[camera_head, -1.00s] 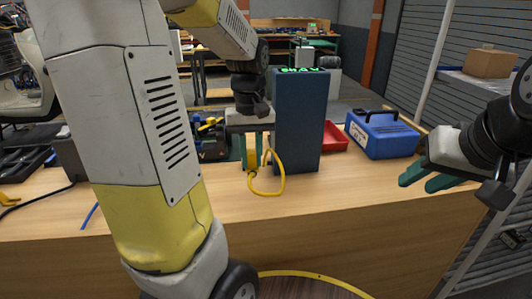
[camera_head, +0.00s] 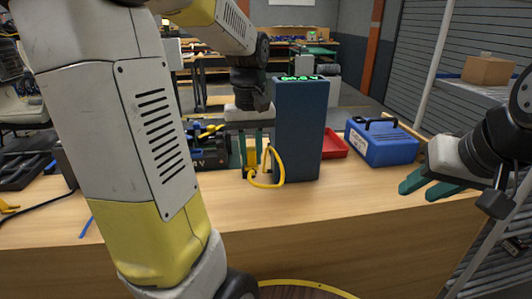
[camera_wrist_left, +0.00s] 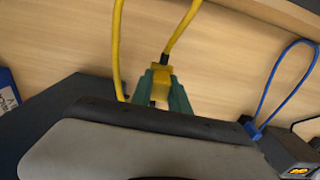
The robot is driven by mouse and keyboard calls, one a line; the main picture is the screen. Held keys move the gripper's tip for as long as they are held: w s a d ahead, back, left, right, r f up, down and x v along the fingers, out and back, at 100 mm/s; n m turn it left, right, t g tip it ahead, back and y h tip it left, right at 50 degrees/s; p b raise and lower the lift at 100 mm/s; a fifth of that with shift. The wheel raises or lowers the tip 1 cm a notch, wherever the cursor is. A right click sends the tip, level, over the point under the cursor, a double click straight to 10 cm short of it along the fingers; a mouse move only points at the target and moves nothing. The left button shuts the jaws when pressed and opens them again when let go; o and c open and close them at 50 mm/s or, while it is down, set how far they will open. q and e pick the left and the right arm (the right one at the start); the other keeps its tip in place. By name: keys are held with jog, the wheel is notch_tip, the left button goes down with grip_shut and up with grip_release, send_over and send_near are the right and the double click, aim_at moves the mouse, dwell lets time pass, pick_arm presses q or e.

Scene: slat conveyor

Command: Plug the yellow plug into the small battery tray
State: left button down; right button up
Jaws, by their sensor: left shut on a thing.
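My left gripper (camera_head: 251,165) is shut on the yellow plug (camera_head: 252,157), above the wooden bench. In the left wrist view the plug (camera_wrist_left: 158,78) sits between the green fingertips, and its yellow cable (camera_wrist_left: 182,32) loops away. In the head view the cable (camera_head: 281,167) hangs in a loop in front of the blue-grey tower. A dark tray-like unit (camera_head: 208,155) with pale lettering stands behind and left of the gripper, partly hidden by my arm. I cannot tell whether it is the small battery tray. My right gripper (camera_head: 418,188) is open and empty at the right.
The blue-grey tower (camera_head: 303,130) with a green display stands close right of my left gripper. A red bin (camera_head: 335,146) and a blue case (camera_head: 385,146) stand further right. A blue cable (camera_wrist_left: 276,88) and a dark box (camera_wrist_left: 290,155) show in the wrist view. The bench front (camera_head: 350,190) is clear.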

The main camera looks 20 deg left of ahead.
pick_arm(q)
jog(key=shift+r, duration=0.65)
jog(key=shift+r, duration=0.1)
jog(key=m, duration=0.3)
jog(key=shift+m, duration=0.3)
jog(key=m, duration=0.4)
jog(key=shift+m, duration=0.3)
jog(key=m, duration=0.9)
jog(key=shift+m, duration=0.4)
jog(key=w+a, duration=0.7)
jog(key=a, duration=0.6)
jog(key=w+a, duration=0.6)
jog(key=a, duration=0.7)
jog(key=shift+w, duration=0.4)
